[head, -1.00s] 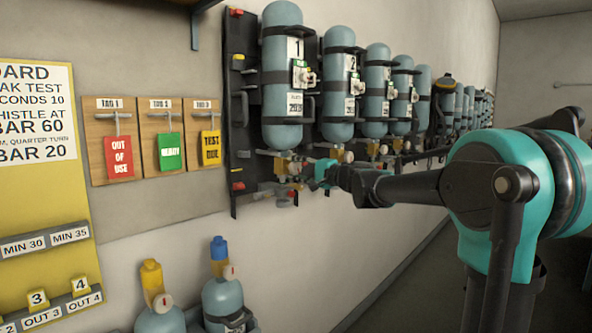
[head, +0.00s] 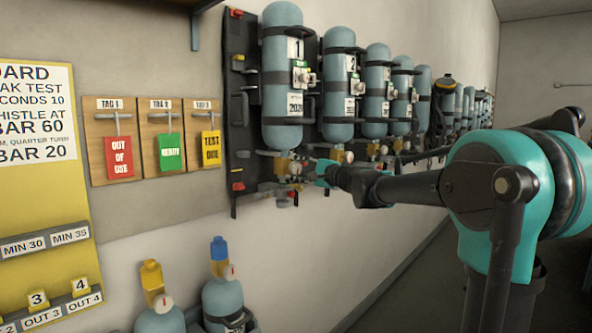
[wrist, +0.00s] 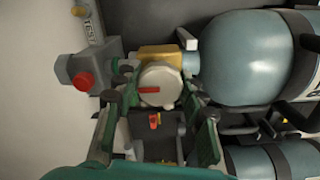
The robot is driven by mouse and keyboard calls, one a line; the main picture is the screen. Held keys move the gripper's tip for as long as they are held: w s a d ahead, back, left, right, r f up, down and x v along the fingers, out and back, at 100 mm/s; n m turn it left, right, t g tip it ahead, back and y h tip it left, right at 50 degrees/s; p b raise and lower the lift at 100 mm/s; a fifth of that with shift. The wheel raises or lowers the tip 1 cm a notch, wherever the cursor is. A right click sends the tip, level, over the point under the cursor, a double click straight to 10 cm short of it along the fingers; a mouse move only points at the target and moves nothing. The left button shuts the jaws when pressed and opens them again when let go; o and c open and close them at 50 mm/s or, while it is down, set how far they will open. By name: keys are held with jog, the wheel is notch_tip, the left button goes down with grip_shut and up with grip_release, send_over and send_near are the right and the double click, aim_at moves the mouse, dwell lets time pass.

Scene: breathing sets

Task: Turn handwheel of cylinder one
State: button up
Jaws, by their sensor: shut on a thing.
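Cylinder one (head: 284,85) is a blue-grey bottle hung upright on the wall rack, with a "1" label; it also shows in the wrist view (wrist: 240,58). Its yellow valve block (wrist: 160,56) sits at its neck. The round, pale handwheel (wrist: 157,88) with a red bar mark is beside that block. My gripper (wrist: 159,97) is shut on the handwheel, one finger on each side of it. In the head view my gripper (head: 312,172) is at the valve below cylinder one, and its fingertips are too small to make out.
More cylinders (head: 338,90) stand in a row to the right, close to my arm. A grey fitting with a red knob (wrist: 82,80) is left of the handwheel. Tag boards (head: 162,135) hang on the wall. Two bottles (head: 222,300) stand below. Open floor lies at right.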

jog(key=o, duration=1.2)
jog(key=shift+c, duration=0.2)
jog(key=v, duration=1.2)
jog(key=shift+f, duration=0.1)
